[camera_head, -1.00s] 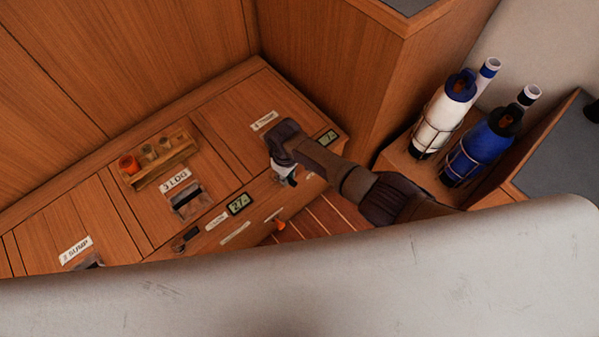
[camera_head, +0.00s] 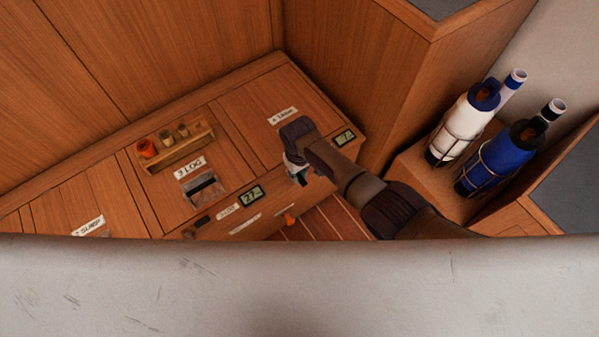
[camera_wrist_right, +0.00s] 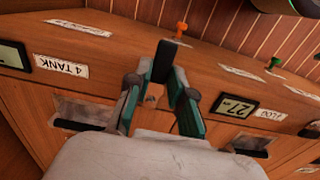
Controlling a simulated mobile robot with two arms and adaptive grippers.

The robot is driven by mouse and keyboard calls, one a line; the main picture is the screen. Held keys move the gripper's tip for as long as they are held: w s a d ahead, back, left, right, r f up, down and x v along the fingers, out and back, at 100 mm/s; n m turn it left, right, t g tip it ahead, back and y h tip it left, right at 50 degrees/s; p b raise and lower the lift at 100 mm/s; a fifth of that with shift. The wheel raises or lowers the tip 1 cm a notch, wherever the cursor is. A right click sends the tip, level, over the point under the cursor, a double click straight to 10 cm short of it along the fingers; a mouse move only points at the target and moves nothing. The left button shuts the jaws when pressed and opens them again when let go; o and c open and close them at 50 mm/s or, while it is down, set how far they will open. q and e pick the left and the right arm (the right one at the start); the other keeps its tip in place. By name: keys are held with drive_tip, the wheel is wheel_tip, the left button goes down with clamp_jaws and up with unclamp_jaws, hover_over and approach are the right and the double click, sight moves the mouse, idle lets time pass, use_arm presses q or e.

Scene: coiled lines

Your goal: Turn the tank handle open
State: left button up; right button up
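The "4 TANK" label (camera_head: 283,115) lies on a wooden hatch at the right end of the bench; a second "4 TANK" plate (camera_wrist_right: 70,66) is upside down in the right wrist view. An orange handle (camera_head: 290,218) sticks out of the bench front; it also shows in the wrist view (camera_wrist_right: 181,30). My right gripper (camera_head: 298,174) is over the front edge of the tank hatch. My left gripper is out of view.
A small display (camera_head: 344,137) sits beside the tank hatch. The "3 LOG" hatch has a recessed latch (camera_head: 203,188) and a "27" display (camera_head: 251,195). A green handle (camera_wrist_right: 273,62) is on the log front. A rack with small pots (camera_head: 180,148) and caged bottles (camera_head: 464,128) stand nearby.

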sight(299, 176)
drive_tip(key=o, duration=0.4)
wheel_tip(299, 176, up, 12)
idle(0.6)
drive_tip(key=shift+f, duration=0.1)
